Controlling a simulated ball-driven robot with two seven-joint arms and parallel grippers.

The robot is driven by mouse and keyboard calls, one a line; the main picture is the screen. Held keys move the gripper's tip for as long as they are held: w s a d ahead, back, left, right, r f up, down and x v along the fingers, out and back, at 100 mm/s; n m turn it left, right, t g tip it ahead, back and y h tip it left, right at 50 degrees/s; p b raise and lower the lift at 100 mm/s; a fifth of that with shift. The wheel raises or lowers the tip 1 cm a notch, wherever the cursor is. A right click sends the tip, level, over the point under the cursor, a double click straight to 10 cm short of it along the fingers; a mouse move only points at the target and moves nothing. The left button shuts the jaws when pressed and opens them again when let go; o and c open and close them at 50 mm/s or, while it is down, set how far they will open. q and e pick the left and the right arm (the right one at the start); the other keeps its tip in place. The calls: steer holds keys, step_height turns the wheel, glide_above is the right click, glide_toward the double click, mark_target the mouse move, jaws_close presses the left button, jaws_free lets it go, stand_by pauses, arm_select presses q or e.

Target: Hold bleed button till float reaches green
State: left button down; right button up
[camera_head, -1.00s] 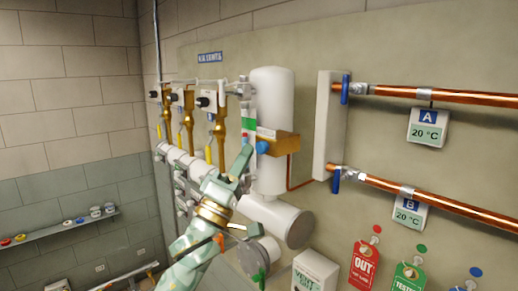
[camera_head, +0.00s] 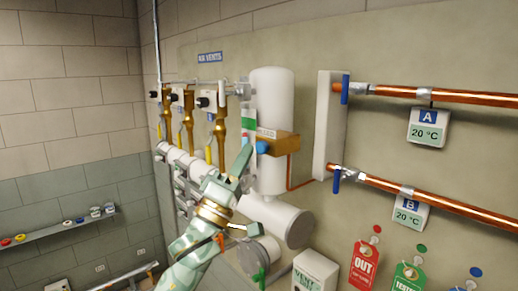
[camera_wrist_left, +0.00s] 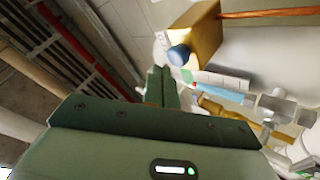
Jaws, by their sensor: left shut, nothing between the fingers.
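The bleed button (camera_head: 262,147) is a round blue knob on the left end of a brass block (camera_head: 285,144), in front of a white cylinder (camera_head: 272,95). A sight tube with a green band (camera_head: 249,122) stands left of it; a small reddish spot, perhaps the float, shows just below the green. My left gripper (camera_head: 243,158) is shut and empty, its tips just below and left of the button, apart from it. In the left wrist view the fingertips (camera_wrist_left: 158,82) point toward the blue button (camera_wrist_left: 179,55), with a gap. My right gripper is not in view.
Brass air vents (camera_head: 220,130) with yellow handles line the wall at left. Copper pipes (camera_head: 440,96) with blue valve levers run at right. Red, green and blue tags hang below, beside a white vent box (camera_head: 314,272). A shelf (camera_head: 65,228) is on the left wall.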

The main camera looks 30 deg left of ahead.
arm_select(q)
steer(key=shift+w, duration=0.15)
steer(key=shift+w+d, duration=0.2)
steer(key=shift+w, duration=0.05)
steer(key=shift+w+d+p, duration=0.15)
steer(key=shift+w+p, duration=0.2)
steer(key=shift+w, duration=0.1)
stand_by(1.0)
steer(key=shift+s, duration=0.1)
stand_by(2.3)
steer(key=shift+s+a+p, duration=0.35)
steer(key=shift+s+p, duration=0.1)
steer(key=shift+s, duration=0.3)
